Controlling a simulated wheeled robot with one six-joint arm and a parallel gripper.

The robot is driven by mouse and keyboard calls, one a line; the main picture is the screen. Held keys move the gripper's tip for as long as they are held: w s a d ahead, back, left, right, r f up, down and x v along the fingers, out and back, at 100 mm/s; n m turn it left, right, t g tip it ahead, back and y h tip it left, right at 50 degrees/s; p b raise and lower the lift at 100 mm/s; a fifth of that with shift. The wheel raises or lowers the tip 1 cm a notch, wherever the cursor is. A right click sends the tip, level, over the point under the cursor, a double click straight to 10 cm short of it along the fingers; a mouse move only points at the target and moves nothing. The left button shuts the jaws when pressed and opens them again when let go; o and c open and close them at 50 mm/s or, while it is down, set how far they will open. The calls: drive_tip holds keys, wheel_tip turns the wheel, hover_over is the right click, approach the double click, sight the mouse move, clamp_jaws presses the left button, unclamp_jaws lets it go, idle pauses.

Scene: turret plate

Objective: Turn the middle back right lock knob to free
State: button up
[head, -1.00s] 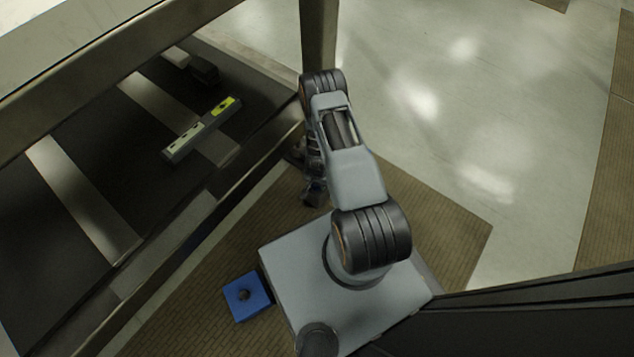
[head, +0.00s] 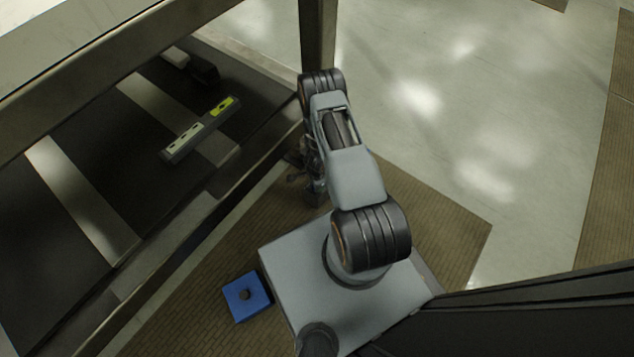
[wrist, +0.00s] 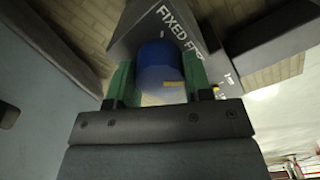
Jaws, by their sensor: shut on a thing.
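In the wrist view, a blue round knob (wrist: 157,62) with a short yellowish mark on its near edge stands between the two green fingers of my gripper (wrist: 159,78). The gripper is shut on this knob. The knob sits on a dark grey plate (wrist: 133,38) with white lettering that reads FIXED and what looks like FREE, partly cut off by the right finger. In the head view my gripper and the knob are hard to make out, hidden low behind my arm near the frame's post.
A small level-like tool (head: 197,130) with a yellow-green end lies on the dark shelf under the bench frame. A blue block (head: 238,303) with a dark hole lies on the brown mat (head: 440,215) beside my base. The pale floor at right is open.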

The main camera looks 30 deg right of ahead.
drive_tip(key=shift+m, duration=0.7)
drive_tip(key=o, duration=0.9)
drive_tip(key=shift+o, duration=0.2)
wheel_tip(320, 180, up, 8)
drive_tip(key=p, duration=0.7)
drive_tip(key=shift+f, duration=0.1)
drive_tip(key=shift+f, duration=0.1)
